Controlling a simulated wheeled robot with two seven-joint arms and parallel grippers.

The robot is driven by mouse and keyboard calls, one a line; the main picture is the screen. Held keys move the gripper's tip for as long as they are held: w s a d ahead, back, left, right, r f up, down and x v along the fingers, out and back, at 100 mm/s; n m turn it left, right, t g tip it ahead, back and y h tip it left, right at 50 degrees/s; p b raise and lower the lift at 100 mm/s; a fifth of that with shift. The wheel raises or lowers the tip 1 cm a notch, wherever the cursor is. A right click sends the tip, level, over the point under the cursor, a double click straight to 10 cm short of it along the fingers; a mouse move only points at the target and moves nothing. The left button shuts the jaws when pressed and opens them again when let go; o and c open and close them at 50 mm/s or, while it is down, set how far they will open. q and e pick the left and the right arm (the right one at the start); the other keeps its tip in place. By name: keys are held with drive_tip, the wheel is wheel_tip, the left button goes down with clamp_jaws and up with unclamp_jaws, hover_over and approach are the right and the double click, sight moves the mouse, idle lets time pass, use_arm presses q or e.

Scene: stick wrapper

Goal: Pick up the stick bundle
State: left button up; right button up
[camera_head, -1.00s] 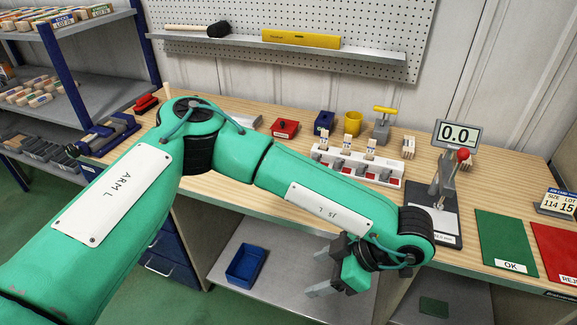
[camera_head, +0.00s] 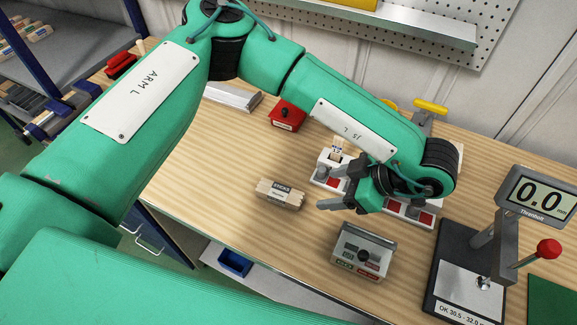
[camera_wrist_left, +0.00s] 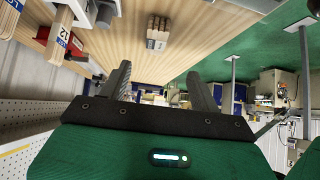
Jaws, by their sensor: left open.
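The stick bundle (camera_head: 281,194), pale wooden sticks with a printed band, lies on the wooden workbench (camera_head: 215,180) left of my left gripper. It also shows in the left wrist view (camera_wrist_left: 157,34), beyond and roughly between the fingers. My left gripper (camera_head: 326,188) is open and empty, its fingers pointing left towards the bundle with a gap between. The open fingers (camera_wrist_left: 158,77) also show in the left wrist view. My right gripper is out of view.
A grey button box (camera_head: 363,252) stands just in front of my left gripper. A white slotted rack (camera_head: 328,180) is partly hidden behind it. A red box (camera_head: 288,115) stands further back. A gauge (camera_head: 472,280) stands at the right. The bench left of the bundle is clear.

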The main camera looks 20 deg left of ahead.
sight(292, 195)
use_arm(q)
drive_tip(key=p+x, duration=0.1)
drive_tip(key=x, duration=0.3)
drive_tip(key=p+x, duration=0.1)
drive_tip(key=x, duration=0.3)
drive_tip(key=shift+w, duration=0.2)
drive_tip(key=shift+a+f, duration=0.25)
drive_tip(key=p+x, duration=0.1)
drive_tip(key=x, duration=0.1)
drive_tip(key=p+x, duration=0.1)
drive_tip(key=x, duration=0.1)
drive_tip(key=shift+w+d+f, duration=0.15)
drive_tip(key=shift+d+f, duration=0.05)
drive_tip(key=shift+f, duration=0.1)
drive_tip(key=shift+a+f, duration=0.25)
drive_tip(key=shift+f, duration=0.05)
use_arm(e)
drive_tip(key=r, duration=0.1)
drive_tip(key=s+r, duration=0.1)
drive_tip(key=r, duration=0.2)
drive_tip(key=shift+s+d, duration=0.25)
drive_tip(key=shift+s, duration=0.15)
use_arm(q)
drive_tip(key=c, duration=1.1)
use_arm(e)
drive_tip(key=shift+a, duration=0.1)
